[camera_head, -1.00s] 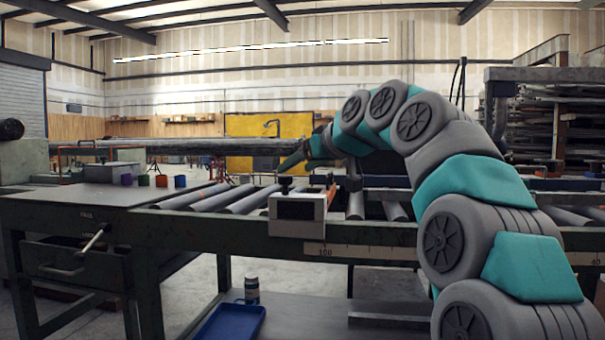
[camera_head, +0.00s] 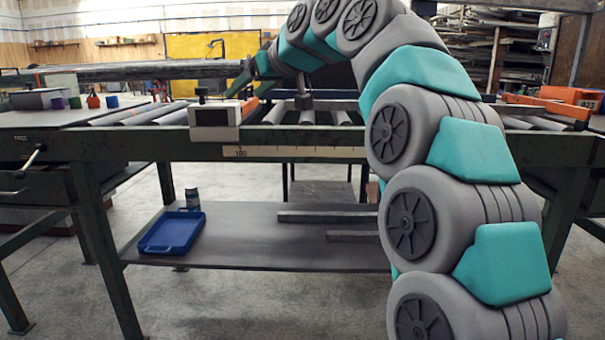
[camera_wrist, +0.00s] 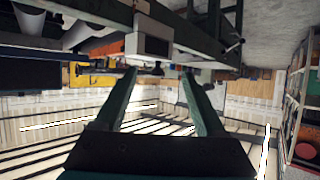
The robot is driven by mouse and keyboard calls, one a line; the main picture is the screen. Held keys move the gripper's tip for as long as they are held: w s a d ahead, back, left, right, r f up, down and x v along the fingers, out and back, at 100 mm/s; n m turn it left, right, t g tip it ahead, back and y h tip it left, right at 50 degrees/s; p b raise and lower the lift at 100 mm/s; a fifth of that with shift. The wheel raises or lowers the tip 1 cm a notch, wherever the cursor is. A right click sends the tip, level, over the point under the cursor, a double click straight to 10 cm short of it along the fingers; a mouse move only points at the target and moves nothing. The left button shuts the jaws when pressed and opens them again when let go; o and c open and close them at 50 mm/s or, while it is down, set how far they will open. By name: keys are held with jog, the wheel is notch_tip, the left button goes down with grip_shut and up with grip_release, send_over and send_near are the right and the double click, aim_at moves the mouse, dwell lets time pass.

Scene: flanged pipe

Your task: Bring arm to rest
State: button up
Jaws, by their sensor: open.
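My arm arches over the roller bench from the right in the head view. My gripper (camera_head: 238,86) is at its far end, pointing left and down, above the bench and just beyond the white box with a dark screen (camera_head: 213,118). In the wrist view the two green fingers of my gripper (camera_wrist: 158,73) stand wide apart with nothing between them. The wrist view looks upside down, and the screen box (camera_wrist: 152,38) shows near its top.
The bench rail (camera_head: 290,150) runs across below the arm. A blue tray (camera_head: 172,232) and a small dark jar (camera_head: 192,199) stand on the lower shelf. An orange tool (camera_head: 548,107) lies on the right of the bench. Small coloured cups stand at far left.

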jog(key=s+d+f+m+g+h+p, duration=0.1)
jog(key=s+d+f+m+g+h, duration=0.15)
jog(key=s+d+f, duration=0.65)
jog(key=s+d+f+m+g+h+p, duration=0.1)
jog(key=s+d+f+m+g+h, duration=0.2)
jog(key=s+f, duration=0.9)
jog(key=s+d+f+m+g+h+p, duration=0.1)
jog(key=s+d+f+g+h, duration=0.15)
jog(key=s+d+f, duration=0.8)
jog(key=s+d+f+m+g, duration=0.1)
jog(key=s+f, duration=0.4)
jog(key=s, duration=0.2)
jog(key=s+d+f+g, duration=0.2)
jog(key=s+f, duration=0.2)
jog(key=s, duration=0.3)
jog(key=shift+s+f+m+h, duration=0.15)
jog(key=shift+f+m+h, duration=0.2)
jog(key=shift+f+h, duration=0.05)
jog(key=shift+d, duration=0.1)
jog(key=shift+c, duration=0.3)
